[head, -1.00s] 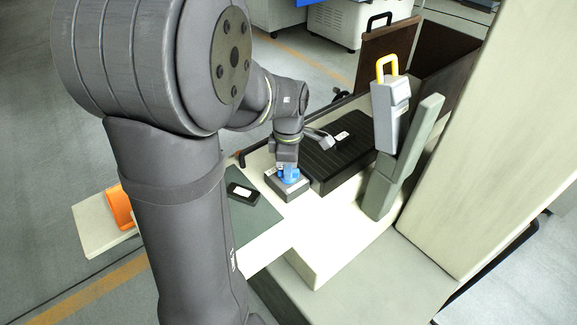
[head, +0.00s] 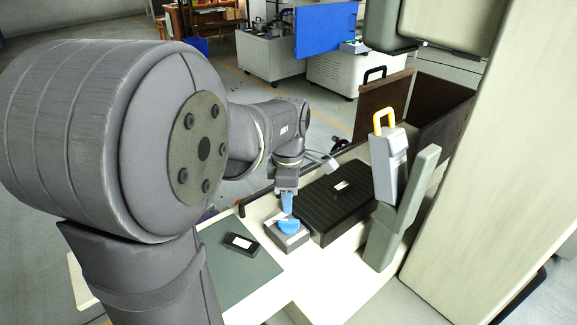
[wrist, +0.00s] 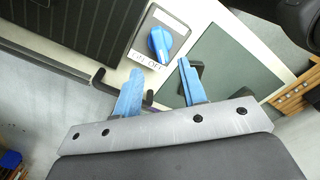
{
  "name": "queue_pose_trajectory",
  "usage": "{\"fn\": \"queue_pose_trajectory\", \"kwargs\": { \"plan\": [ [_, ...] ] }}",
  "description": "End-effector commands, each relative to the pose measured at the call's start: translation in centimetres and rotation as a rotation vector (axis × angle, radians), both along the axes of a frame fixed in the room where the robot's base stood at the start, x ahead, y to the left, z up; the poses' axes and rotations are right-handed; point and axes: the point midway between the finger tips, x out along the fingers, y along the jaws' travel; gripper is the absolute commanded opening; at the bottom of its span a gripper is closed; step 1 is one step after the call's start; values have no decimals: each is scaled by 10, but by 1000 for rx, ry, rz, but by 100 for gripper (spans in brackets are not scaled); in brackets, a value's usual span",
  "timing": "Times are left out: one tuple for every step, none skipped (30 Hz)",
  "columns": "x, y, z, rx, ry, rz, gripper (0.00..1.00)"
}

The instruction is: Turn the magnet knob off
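The blue magnet knob (head: 289,226) sits on a small grey box (head: 290,241) beside a black ribbed plate (head: 333,205). In the wrist view the knob (wrist: 160,43) shows a raised ridge, its lower end towards the ON/OFF lettering; I cannot tell for sure which word it points at. My gripper (head: 287,207) is just above the knob and looks apart from it. In the wrist view my gripper (wrist: 158,80) has its two blue fingers spread, with nothing between them, and the knob lies beyond the fingertips.
A small black device (head: 241,243) lies on a grey-green mat (head: 238,278) left of the knob box. A beige column (head: 490,160) rises at the right. The pale table front is clear.

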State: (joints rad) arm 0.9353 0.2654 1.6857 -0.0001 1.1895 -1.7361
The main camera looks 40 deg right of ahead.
Motion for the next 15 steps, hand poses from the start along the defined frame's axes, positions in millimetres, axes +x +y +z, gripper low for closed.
{"fn": "queue_pose_trajectory", "kwargs": {
  "plan": [
    [0, 0, 14, -4, -3, 0, 38],
    [0, -1, 22, -4, -3, 0, 38],
    [1, -1, 32, -5, -4, 0, 38],
    [0, -1, 39, -4, -3, 0, 38],
    [0, 0, 46, -4, -3, 0, 38],
    [1, -1, 54, -4, -3, 0, 38],
    [0, 0, 60, -4, -2, 0, 38],
    [0, 0, 66, -4, -2, 0, 38],
    [0, 0, 73, -4, -2, 0, 38],
    [0, 0, 78, -4, -2, 0, 38],
    [0, 0, 82, -3, -1, 0, 38],
    [0, 0, 87, -1, -1, 0, 38],
    [0, 0, 90, -1, -1, 0, 38],
    [0, 0, 92, -1, -1, 1, 38],
    [0, 0, 95, 0, 0, 1, 38]
  ]
}}
